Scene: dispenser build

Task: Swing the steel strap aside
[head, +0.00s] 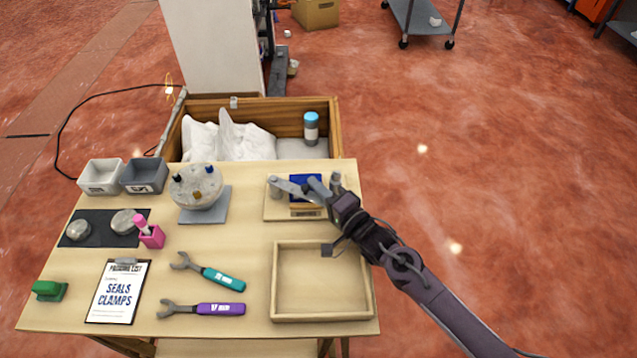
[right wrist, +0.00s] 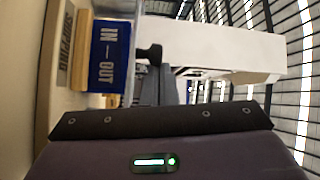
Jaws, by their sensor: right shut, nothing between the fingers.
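The steel strap (head: 288,187) is a grey bar at the left of a small wooden stand (head: 278,214), by a grey post, and runs toward the front of a blue block (head: 304,181). My right gripper (head: 318,187) is over the right part of the stand, its fingers shut and empty, close to the strap's right end. Whether they touch cannot be told, as the gripper hides that end. The right wrist view shows the blue block (right wrist: 108,57) with IN and OUT lettering. My left gripper is not in view.
An empty wooden tray (head: 281,283) lies in front of the stand. A round grey fixture (head: 197,187) stands to the left. Teal (head: 222,279) and purple (head: 220,309) wrenches lie nearer the front. An open crate (head: 337,128) with a blue-capped bottle (head: 311,128) is behind.

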